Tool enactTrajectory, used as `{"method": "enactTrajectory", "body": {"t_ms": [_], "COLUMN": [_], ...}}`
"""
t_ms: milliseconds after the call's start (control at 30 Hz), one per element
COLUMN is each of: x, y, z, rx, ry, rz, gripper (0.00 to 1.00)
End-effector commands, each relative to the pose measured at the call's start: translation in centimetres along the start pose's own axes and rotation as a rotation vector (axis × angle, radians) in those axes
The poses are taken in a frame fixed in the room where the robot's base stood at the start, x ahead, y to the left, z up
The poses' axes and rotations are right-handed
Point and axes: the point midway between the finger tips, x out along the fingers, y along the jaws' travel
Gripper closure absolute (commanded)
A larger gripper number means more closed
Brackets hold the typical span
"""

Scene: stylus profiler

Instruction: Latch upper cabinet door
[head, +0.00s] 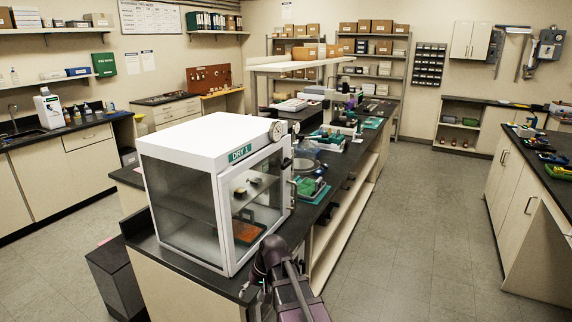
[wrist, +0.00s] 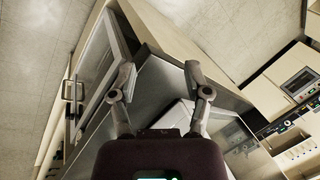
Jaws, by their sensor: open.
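A white dry cabinet (head: 190,148) labelled "DRY 1" stands on the near end of the central bench. Its clear-windowed door (head: 255,205) faces right, with a handle (head: 294,192) at its far edge. Whether the door is fully closed or latched cannot be told. A wall cabinet (head: 470,41) with two pale doors hangs at the back right. My gripper (wrist: 160,88) is open in the wrist view, its two fingers apart with nothing between them. In the head view my arm is low, in front of the dry cabinet. The gripper touches nothing that I can make out.
The dark-topped central bench (head: 340,185) carries trays and instruments behind the cabinet. A dark bin (head: 118,275) stands at the bench's left end. The right-hand bench (head: 530,185) holds tools. The grey floor (head: 420,230) between the benches is clear.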

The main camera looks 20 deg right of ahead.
Motion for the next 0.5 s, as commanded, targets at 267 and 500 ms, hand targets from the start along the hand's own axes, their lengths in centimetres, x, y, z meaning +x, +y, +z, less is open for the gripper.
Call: {"method": "enactTrajectory", "body": {"t_ms": [267,500], "x": [-7.1,-15.6], "y": [2.5,7.5], "z": [-11.4,-19.9], "rx": [0.167,0.300], "ry": [0.156,0.326], "rz": [-0.361,-0.665], "gripper": [0.37,0.37]}}
